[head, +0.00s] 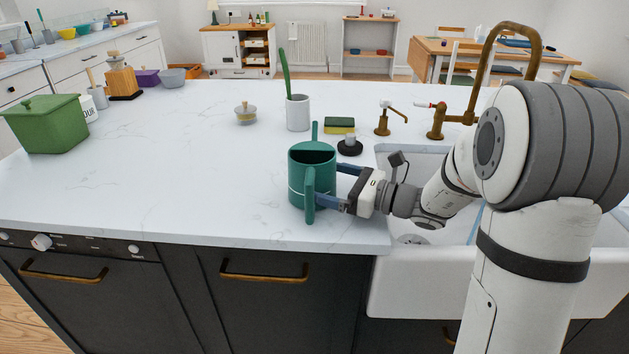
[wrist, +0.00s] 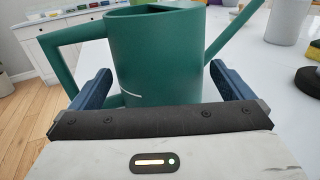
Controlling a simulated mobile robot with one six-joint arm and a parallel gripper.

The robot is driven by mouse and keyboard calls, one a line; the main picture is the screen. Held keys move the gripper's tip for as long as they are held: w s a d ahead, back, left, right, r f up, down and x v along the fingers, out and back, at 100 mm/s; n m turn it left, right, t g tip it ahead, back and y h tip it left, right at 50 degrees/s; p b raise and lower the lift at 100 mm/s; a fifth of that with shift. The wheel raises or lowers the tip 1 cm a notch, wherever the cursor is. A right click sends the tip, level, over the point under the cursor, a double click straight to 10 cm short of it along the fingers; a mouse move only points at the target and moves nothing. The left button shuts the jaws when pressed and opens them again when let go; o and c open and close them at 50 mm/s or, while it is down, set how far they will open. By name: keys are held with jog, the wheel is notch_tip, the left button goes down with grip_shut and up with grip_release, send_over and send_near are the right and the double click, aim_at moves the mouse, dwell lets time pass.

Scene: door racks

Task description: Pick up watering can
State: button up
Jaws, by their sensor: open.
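The green watering can (head: 314,171) stands upright on the white marbled counter near its front edge. Its handle faces the front and its thin spout points toward the back. In the wrist view the can (wrist: 157,58) fills the top middle, with the handle at left and the spout at right. My gripper (head: 338,187) comes from the right, low beside the can. In the wrist view its two blue fingers (wrist: 160,88) are open, one on each side of the can's body. Contact between the fingers and the can cannot be told.
A white sink (head: 400,283) with a brass tap (head: 437,122) lies to the right. Behind the can are a white cup (head: 298,113), a sponge (head: 340,125) and a dark round brush (head: 349,147). A green bin (head: 45,124) stands far left. The counter (head: 180,170) left of the can is clear.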

jog(key=x, duration=0.2)
jog(key=shift+w+a, duration=0.1)
jog(key=shift+a, duration=0.15)
jog(key=shift+c, duration=0.6)
jog(key=c, duration=0.7)
